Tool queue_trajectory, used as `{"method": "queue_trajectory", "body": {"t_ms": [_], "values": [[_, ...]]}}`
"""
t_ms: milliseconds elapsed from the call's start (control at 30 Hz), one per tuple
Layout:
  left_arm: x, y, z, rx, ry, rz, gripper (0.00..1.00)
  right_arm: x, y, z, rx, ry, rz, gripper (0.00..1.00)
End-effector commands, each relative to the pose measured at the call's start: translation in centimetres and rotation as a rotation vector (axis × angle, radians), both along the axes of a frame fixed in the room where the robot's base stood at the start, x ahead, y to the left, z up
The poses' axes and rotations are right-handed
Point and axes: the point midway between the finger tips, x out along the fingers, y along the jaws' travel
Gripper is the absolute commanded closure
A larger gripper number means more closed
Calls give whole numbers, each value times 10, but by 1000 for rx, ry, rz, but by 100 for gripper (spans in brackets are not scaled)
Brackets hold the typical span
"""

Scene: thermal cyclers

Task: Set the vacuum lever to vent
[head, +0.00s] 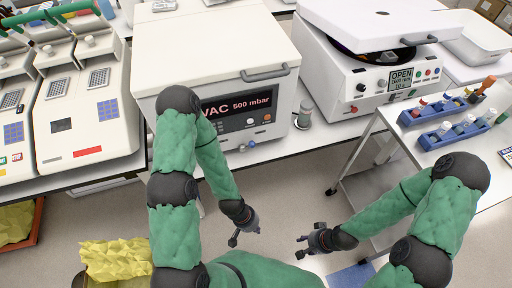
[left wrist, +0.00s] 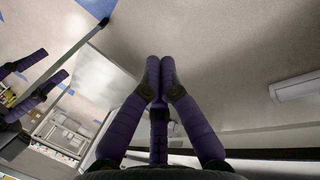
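The vacuum unit is a large white box (head: 215,55) at the back centre, with a dark panel (head: 237,107) reading "VAC 500 mbar". A small blue-tipped fitting (head: 250,144) is low on its front; I cannot tell if this is the vacuum lever or how it is set. My left gripper (head: 246,234) hangs in front of and below the unit, apart from it. It is empty, its fingertips apart in the head view; its fingers (left wrist: 160,80) draw close together in the left wrist view. My right gripper (head: 301,246) is open and empty, to the right.
A grey handle (head: 265,73) is on the unit's lid. A centrifuge (head: 370,75) marked "OPEN" stands right of it, with a small bottle (head: 304,115) between. Thermal cyclers (head: 85,105) stand at left. A cart (head: 405,160) with blue tube racks (head: 435,137) is at right. Floor space in front is open.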

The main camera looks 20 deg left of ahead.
Motion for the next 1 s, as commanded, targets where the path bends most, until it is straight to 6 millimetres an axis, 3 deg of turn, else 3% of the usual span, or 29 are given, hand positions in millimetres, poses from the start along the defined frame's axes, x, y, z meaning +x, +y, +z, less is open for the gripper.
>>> {"method": "queue_trajectory", "body": {"t_ms": [133, 267, 367, 467, 567, 667, 733, 833, 933, 967, 1000], "values": [[-17, 8, -5, 10, 153, 151, 100, 0, 0, 5, 0, -1, 0, 60], [-47, 8, -5, 6, 444, 452, 100, 0, 0, 13, 0, -1, 0, 60], [-64, -5, 4, -29, 718, 743, 100, 1, 0, 20, 0, -1, 0, 60], [-64, -26, 20, -98, 988, 1034, 100, 1, 0, 27, 0, -1, 0, 60], [-43, -47, 38, -206, 1252, 1313, 100, 1, 0, 33, 0, -1, 0, 60], [-5, -60, 56, -361, 1512, 1571, 100, 1, 0, 40, 0, -1, 0, 60], [31, -60, 67, -503, 1689, 1733, 100, 1, 0, 44, 0, -1, 0, 60], [87, -44, 79, -760, 1924, 1921, 100, 1, 0, 50, 0, -1, 0, 60], [138, -11, 86, -1053, 2117, 2038, 100, 1, 0, 56, 0, -1, 0, 60], [151, 2, 87, 1105, -2088, -1986, 100, 1, 0, 57, 0, -1, 0, 60], [166, 18, 89, 1150, -2021, -1892, 100, 1, 0, 59, 0, -1, 0, 60]]}}
